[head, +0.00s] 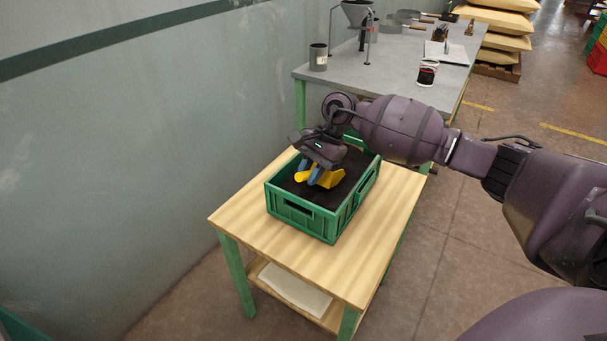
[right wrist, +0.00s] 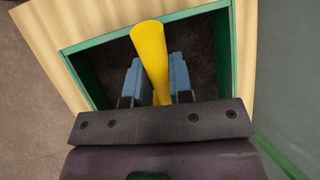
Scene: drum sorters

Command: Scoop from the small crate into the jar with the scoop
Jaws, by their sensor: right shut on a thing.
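The small green crate (head: 308,215) stands on a light wooden table and holds dark loose material (head: 352,163). My right gripper (head: 314,172) is over the crate, pointing down, with its blue fingers shut on the yellow scoop (head: 331,179). In the right wrist view the scoop's yellow handle (right wrist: 149,50) sits between the two blue fingers (right wrist: 153,85). The scoop is low inside the crate; I cannot tell if it touches the material. A small dark and white container (head: 427,73), perhaps the jar, stands on the grey bench. My left gripper is not in view.
The wooden table (head: 385,205) has bare top around the crate. The grey bench (head: 390,72) behind carries a grey cup (head: 318,58), a funnel on a stand (head: 357,14), and several pans. A wall runs along the left. Stacked sacks (head: 497,25) stand at the back.

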